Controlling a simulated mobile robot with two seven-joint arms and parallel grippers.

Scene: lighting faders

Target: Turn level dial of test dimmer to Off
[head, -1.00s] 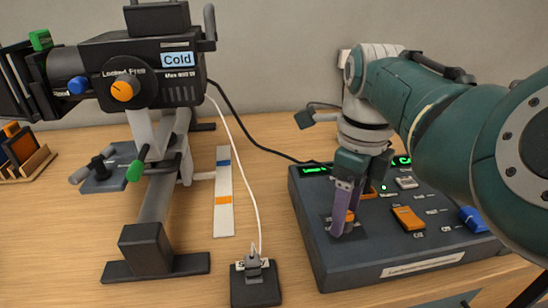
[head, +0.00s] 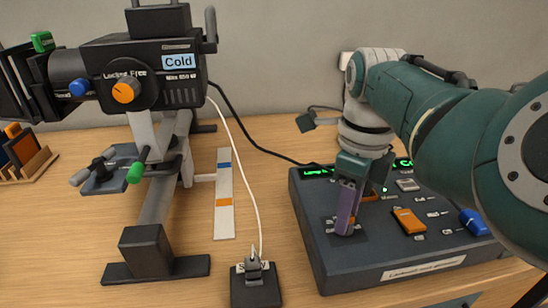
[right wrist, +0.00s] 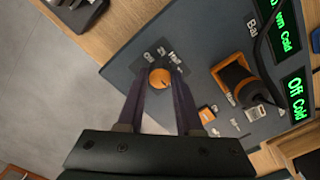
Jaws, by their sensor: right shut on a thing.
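The dimmer desk is a dark grey box (head: 420,262) at the right of the table. Its level dial is an orange round knob (right wrist: 160,78) with small printed labels around it, one reading like "Off". My right gripper (head: 345,230) points down onto the desk's left front, its purple fingers hiding the dial in the head view. In the right wrist view the right gripper (right wrist: 160,90) has its fingers on either side of the knob, closed on it. The knob's exact pointer position is too small to read. My left gripper is not in view.
An orange slider block (head: 408,221) and a blue knob (head: 473,222) sit on the desk. Green displays, one reading "Off Cold" (right wrist: 297,96), line its back. A black lantern (head: 150,75) tagged "Cold" stands left; a small switch box (head: 255,290) stands in front.

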